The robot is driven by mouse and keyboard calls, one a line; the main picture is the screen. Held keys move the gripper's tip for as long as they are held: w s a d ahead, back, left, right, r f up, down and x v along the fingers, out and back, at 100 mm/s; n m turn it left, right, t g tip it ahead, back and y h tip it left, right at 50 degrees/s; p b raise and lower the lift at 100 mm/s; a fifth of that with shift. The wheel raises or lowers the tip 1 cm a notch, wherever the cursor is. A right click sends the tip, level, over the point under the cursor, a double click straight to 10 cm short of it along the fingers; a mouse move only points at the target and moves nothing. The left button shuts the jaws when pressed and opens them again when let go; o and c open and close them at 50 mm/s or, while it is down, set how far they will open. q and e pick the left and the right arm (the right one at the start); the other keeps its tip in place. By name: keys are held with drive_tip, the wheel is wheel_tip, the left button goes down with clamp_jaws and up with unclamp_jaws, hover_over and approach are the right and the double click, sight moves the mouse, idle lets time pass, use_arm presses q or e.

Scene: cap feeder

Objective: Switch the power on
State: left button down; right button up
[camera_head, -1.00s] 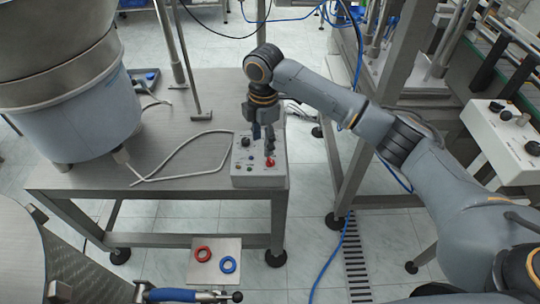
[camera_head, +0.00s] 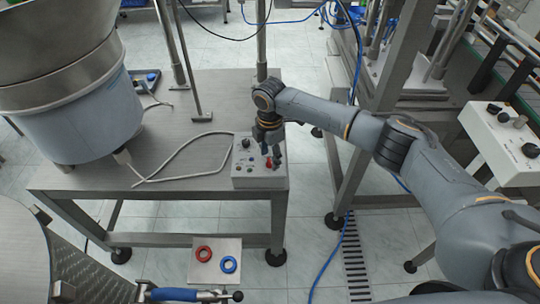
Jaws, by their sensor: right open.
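A light grey control box (camera_head: 259,180) sits at the front right corner of the steel table. Its top carries a black knob (camera_head: 245,143), a red switch (camera_head: 268,162) and small buttons along the front. My right gripper (camera_head: 271,160) is open and points down over the box, its fingertips close to the red switch. The fingers partly hide the switch, and I cannot tell whether they touch it. My left gripper is not in view.
A large metal bowl feeder (camera_head: 75,100) stands on the left of the steel table (camera_head: 185,95). A grey cable (camera_head: 190,173) runs to the box. A second control panel (camera_head: 505,145) is at the right.

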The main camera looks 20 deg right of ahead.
drive_tip(key=shift+f, duration=0.55)
clamp_jaws()
